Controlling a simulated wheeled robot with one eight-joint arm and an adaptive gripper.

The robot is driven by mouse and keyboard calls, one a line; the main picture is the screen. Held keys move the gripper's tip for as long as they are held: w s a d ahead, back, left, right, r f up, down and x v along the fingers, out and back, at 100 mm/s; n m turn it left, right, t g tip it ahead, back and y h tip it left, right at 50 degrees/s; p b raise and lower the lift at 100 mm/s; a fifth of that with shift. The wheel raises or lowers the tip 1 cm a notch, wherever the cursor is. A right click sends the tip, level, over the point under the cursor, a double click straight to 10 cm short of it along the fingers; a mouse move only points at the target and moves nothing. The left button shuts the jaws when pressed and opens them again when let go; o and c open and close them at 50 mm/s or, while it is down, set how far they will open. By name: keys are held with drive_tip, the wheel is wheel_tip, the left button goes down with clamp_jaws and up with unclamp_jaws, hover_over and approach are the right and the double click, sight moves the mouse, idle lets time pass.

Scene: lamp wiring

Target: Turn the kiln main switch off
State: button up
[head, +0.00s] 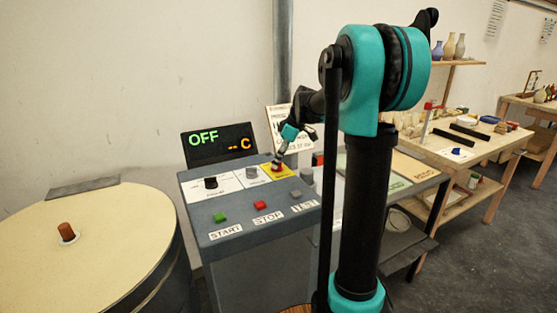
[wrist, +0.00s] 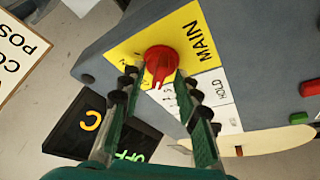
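The main switch is a red round knob (wrist: 161,64) with a white pointer mark, on a yellow plate (wrist: 198,22) lettered MAIN. In the wrist view its pointer faces the bottom of the picture, toward my gripper's base. My gripper (wrist: 157,76) has one finger on each side of the knob; the fingers are apart, and firm contact on both sides does not show. In the head view my gripper (head: 279,160) is over the yellow plate (head: 284,173), largely covering the knob. The kiln display (head: 220,143) reads OFF and dashes with C.
The grey panel also holds a black knob (head: 210,183), a grey knob (head: 251,172), a green START button (head: 220,217) and a red STOP button (head: 261,205). The round kiln (head: 100,250) stands at left. Wooden tables (head: 470,150) with small items stand at right.

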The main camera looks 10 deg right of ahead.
drive_tip(key=v, duration=1.2)
